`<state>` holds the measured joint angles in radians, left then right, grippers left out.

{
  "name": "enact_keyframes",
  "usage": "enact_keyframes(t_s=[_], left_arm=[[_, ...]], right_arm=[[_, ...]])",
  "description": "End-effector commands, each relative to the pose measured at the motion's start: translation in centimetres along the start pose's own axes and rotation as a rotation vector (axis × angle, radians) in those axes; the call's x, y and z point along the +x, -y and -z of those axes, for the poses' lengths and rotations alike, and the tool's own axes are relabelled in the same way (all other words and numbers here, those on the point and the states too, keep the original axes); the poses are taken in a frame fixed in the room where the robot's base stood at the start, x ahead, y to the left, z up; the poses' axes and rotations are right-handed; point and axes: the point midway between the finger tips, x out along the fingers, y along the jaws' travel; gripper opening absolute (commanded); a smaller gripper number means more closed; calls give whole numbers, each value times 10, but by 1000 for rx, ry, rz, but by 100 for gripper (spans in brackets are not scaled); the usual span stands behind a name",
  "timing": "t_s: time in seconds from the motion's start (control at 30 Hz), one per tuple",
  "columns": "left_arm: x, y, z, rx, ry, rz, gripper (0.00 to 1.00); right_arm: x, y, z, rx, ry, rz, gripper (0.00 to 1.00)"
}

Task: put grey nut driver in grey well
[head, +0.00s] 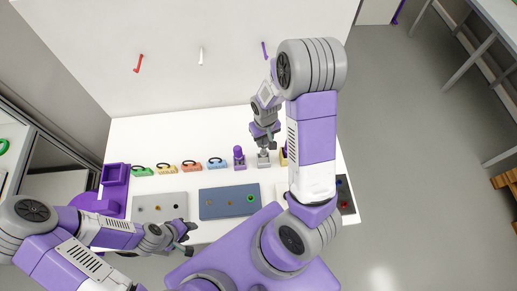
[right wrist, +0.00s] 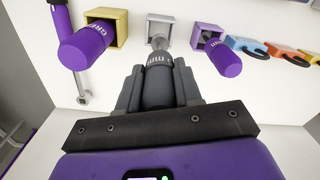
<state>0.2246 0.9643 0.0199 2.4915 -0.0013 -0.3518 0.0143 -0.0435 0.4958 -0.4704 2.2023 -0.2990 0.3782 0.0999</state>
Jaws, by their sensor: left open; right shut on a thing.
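My right gripper (right wrist: 157,80) is shut on the dark handle of the grey nut driver (right wrist: 158,66). The driver points at the small grey well (right wrist: 151,17), and its front end overlaps the well's opening in the right wrist view. I cannot tell how deep the tip sits. In the head view, my right gripper (head: 264,139) is right above the grey well (head: 264,162). My left gripper (head: 187,240) is open and empty near the table's front edge, beside the grey board.
Purple-handled drivers stand in the neighbouring purple well (head: 239,165) and yellow well (right wrist: 106,14), close on both sides. Coloured blocks with dark handles, including a blue one (head: 217,164), line up leftward. A grey board (head: 159,207) and blue board (head: 228,203) lie in front.

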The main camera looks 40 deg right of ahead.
Motion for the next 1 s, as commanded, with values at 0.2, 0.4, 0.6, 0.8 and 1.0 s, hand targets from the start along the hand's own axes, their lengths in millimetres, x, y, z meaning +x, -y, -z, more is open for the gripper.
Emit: enact_keyframes(t_s=[0.2,0.4,0.6,0.8,1.0], left_arm=[[5,2,0,-1,0,0,43],[8,3,1,0,-1,0,43],[9,4,1,0,-1,0,43],[9,3,1,0,-1,0,43],[13,5,1,0,-1,0,43]], right_arm=[[38,0,0,-1,3,-1,5],[60,0,0,-1,3,-1,5],[80,0,0,-1,0,0,5],[80,0,1,-1,-2,0,5],[84,0,0,-1,-1,0,37]])
